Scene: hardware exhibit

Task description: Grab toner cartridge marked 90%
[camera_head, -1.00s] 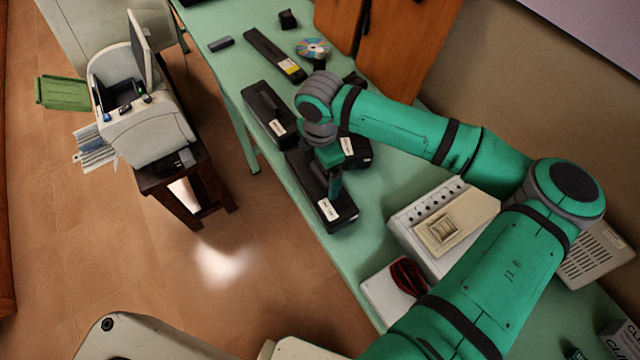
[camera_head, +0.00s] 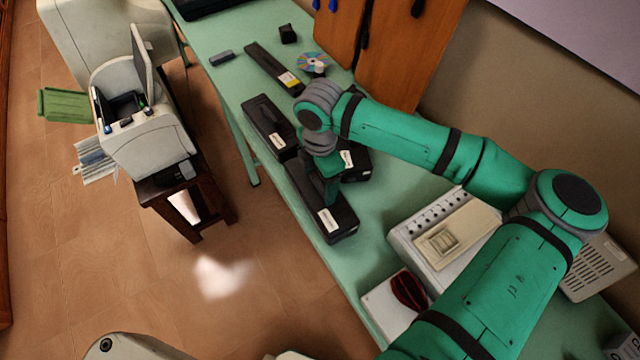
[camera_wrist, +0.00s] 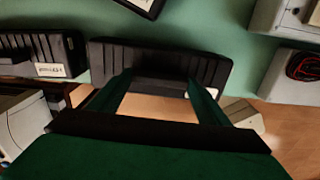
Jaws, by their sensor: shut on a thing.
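Three black toner cartridges with white labels lie on the green table in the head view. The nearest cartridge (camera_head: 345,222) has my gripper (camera_head: 328,190) over it; it also shows in the wrist view (camera_wrist: 215,68). My gripper (camera_wrist: 160,82) is shut on this cartridge, with a green finger at either side of its raised middle part. The second cartridge (camera_head: 262,118) lies farther along the table edge and the third (camera_head: 358,172) lies behind my gripper, partly hidden. A labelled neighbour (camera_wrist: 25,42) shows at left in the wrist view. I cannot read the label marks.
A white-and-beige device (camera_head: 415,238) and a white box with a dark red coil (camera_head: 380,298) stand right of the held cartridge. A long black bar (camera_head: 268,65) and a disc (camera_head: 312,56) lie farther back. A printer (camera_head: 150,140) stands on a stool left, across open floor.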

